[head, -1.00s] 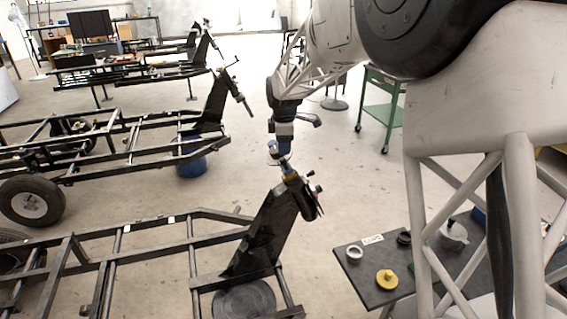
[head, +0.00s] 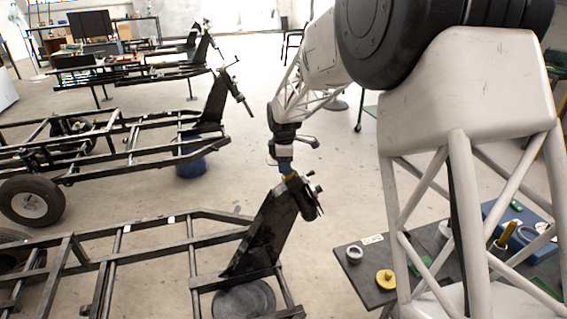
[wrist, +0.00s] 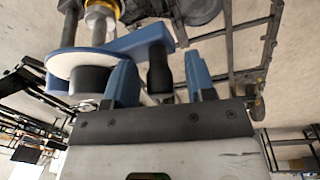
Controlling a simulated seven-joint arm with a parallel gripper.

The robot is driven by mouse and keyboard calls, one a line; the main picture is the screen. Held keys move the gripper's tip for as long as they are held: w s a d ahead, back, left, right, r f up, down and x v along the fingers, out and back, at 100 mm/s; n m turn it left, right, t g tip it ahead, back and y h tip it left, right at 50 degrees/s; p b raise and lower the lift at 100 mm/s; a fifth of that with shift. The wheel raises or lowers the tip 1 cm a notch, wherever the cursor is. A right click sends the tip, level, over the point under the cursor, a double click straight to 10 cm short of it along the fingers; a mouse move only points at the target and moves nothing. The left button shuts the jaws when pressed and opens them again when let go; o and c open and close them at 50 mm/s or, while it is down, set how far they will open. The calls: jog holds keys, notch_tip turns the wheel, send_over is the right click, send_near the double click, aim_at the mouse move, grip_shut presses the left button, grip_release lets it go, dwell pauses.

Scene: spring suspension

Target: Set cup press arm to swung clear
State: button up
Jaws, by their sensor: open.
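The cup press arm (wrist: 110,47) is a blue bar in the wrist view. It carries a pale round disc with a dark cup under it at its left and a black cylindrical handle (wrist: 160,76) at its right. My gripper (wrist: 159,62) is open, with one blue finger on each side of the handle; contact cannot be told. In the head view my gripper (head: 283,152) is above the black upright post of the near frame, and the press arm there is too small and covered to make out.
The near black frame (head: 190,247) fills the lower left, with its dark upright plate (head: 263,240) below my gripper. A dark bench (head: 363,284) with a grey ring and a yellow part (head: 386,279) stands at lower right. Open floor lies between them.

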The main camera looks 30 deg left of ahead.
grip_shut()
dwell(0.3)
jog(key=shift+a, duration=0.1)
jog(key=s+a+f+m+t, duration=0.2)
jog(key=a+m, duration=0.2)
jog(key=a, duration=0.1)
jog(key=s+a+f+m+t, duration=0.1)
jog(key=s+a+f+m, duration=0.1)
jog(key=a+f+m, duration=0.3)
jog(key=w+a+m+t+h, duration=0.1)
jog(key=w+a+m+t, duration=0.2)
jog(key=w+a+m, duration=0.2)
jog(key=shift+a+r+m, duration=0.4)
jog(key=shift+a+m, duration=1.3)
jog(key=shift+a, duration=1.85)
